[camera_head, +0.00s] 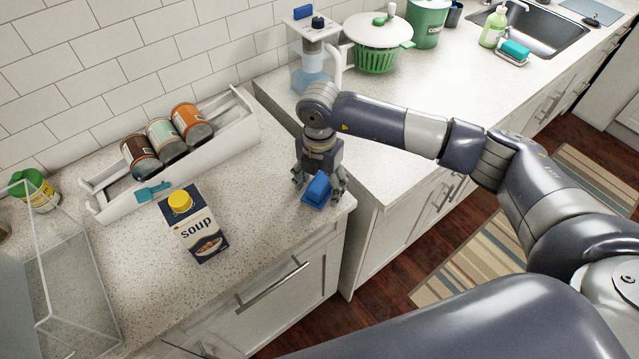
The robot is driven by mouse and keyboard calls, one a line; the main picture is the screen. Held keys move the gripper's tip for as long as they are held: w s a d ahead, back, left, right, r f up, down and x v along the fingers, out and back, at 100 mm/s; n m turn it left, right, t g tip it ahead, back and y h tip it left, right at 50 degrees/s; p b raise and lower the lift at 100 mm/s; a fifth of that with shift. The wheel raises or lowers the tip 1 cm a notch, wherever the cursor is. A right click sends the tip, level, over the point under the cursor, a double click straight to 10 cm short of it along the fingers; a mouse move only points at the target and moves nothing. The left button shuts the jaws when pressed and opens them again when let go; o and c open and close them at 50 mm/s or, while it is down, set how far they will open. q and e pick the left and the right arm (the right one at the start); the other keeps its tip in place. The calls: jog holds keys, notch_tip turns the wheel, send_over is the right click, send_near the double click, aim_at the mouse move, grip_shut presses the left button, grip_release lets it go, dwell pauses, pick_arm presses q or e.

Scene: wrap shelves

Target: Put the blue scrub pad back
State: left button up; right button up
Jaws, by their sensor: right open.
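The blue scrub pad (318,191) is at the front right corner of the left counter. My right gripper (319,181) points down over it, with its fingers apart, one on each side of the pad. The gripper's palm hides part of the pad's far side. I cannot tell whether the fingers touch it. My left gripper is not in view.
A soup carton (194,224) stands left of the pad, near a white rack (230,122) with several cans. A clear bin (75,290) is at the left. By the sink (545,28), a teal sponge (515,49) sits on a dish. The counter around the carton is mostly free.

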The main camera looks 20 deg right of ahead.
aim_at(320, 182)
jog(key=shift+r, duration=0.1)
jog(key=shift+r, duration=0.25)
notch_tip(320, 182, up, 11)
jog(key=b, duration=0.2)
jog(key=shift+f+b, duration=0.15)
jog(key=shift+b, duration=0.15)
jog(key=shift+r, duration=0.5)
jog(key=shift+f, duration=0.1)
